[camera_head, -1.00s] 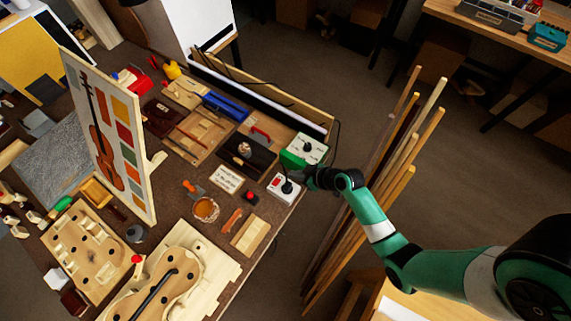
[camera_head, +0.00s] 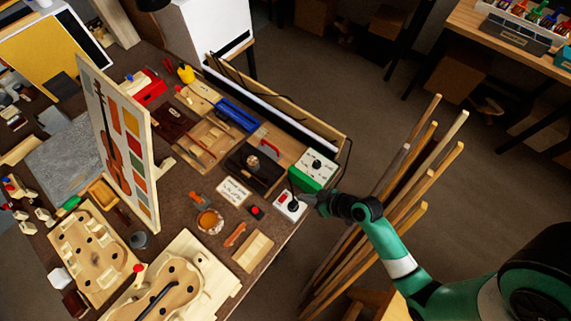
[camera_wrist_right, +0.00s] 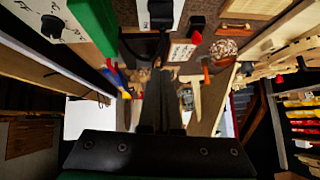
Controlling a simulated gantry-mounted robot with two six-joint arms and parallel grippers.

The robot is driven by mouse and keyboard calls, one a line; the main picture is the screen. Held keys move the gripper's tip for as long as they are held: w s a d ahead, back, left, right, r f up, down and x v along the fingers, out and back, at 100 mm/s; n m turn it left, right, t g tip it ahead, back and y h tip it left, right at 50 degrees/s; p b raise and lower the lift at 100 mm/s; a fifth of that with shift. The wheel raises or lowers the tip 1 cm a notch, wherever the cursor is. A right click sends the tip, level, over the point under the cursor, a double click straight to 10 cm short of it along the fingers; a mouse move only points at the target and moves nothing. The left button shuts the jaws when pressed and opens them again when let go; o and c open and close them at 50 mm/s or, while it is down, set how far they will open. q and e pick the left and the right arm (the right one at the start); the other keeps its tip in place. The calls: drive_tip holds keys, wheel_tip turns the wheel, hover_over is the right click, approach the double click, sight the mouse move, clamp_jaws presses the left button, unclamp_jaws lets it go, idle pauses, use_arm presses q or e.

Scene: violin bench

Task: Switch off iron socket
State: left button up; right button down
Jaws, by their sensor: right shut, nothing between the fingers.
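The iron socket (camera_head: 290,207) is a small white box with a black plug and a red switch, at the right edge of the bench in the head view. In the right wrist view a white box with a black part, which looks like this socket (camera_wrist_right: 160,14), shows at the top. My right gripper (camera_head: 306,199) is shut and empty, just right of the socket and close to the plug. I cannot tell whether it touches the socket. Its dark fingers (camera_wrist_right: 157,105) show in the wrist view. The switch's position is too small to read. My left gripper is out of view.
A green box with a knob (camera_head: 316,168) stands just behind the socket. A red button on a black base (camera_head: 256,212) and a sign (camera_head: 233,190) lie to its left. A wooden block (camera_head: 253,250) lies in front. Wooden poles (camera_head: 400,205) stand right of the bench.

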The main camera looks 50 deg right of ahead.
drive_tip(key=shift+a, duration=0.15)
drive_tip(key=b, duration=0.7)
hover_over(285, 202)
drive_tip(key=s, duration=0.1)
drive_tip(key=f, duration=0.6)
drive_tip(key=shift+s+d+f, duration=0.15)
drive_tip(key=shift+s+d, duration=0.05)
drive_tip(key=f, duration=0.1)
drive_tip(key=w+f+b, duration=0.1)
drive_tip(key=f, duration=0.1)
drive_tip(key=shift+w+a+f, duration=0.15)
drive_tip(key=shift+a+f, duration=0.05)
drive_tip(key=shift+f, duration=0.1)
drive_tip(key=shift+a+f, duration=0.1)
drive_tip(key=shift+f, duration=0.45)
